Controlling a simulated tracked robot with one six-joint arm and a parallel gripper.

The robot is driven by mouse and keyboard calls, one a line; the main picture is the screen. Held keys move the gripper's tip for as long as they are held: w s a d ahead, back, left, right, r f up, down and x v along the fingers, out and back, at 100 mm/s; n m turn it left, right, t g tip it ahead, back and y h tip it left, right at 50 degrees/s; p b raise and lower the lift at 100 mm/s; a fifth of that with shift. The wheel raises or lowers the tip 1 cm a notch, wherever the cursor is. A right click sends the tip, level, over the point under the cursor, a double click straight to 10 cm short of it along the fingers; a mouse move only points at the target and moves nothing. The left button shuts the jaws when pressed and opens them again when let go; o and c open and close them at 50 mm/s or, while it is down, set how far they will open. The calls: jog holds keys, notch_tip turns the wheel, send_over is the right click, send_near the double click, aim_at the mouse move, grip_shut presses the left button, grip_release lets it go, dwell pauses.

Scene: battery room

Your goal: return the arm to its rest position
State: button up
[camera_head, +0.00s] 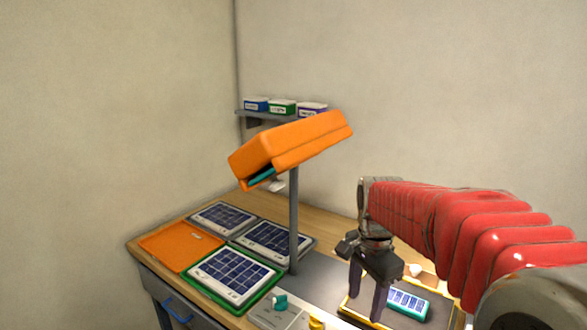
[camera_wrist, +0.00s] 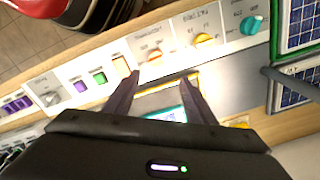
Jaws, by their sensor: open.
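My gripper (camera_head: 367,292) is at the end of my red-sleeved arm, at the right of the head view. It points down above a yellow-edged tray (camera_head: 348,305) on the bench. Its two dark fingers are apart with nothing between them. A teal panel-like piece (camera_head: 408,303) lies on the tray, just right of the fingers. In the wrist view the open fingers (camera_wrist: 158,88) spread over the bench, and part of the teal piece (camera_wrist: 172,114) shows between them. Whether the fingertips touch the tray is unclear.
A post (camera_head: 294,225) carrying an orange box-shaped head (camera_head: 300,142) stands left of my gripper. Solar-style panels (camera_head: 235,274) and an orange plate (camera_head: 178,246) lie further left. A control strip with a yellow knob (camera_wrist: 203,41) and teal knob (camera_wrist: 250,25) runs along the bench. A wall shelf (camera_head: 262,115) holds small boxes.

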jog(key=s+r+n+t, duration=0.3)
jog(key=s+n+t, duration=0.2)
jog(key=s+n, duration=0.7)
jog(key=s, duration=0.7)
jog(key=shift+s+a+n, duration=0.3)
jog(key=shift+a+n, duration=0.05)
jog(key=shift+n, duration=0.05)
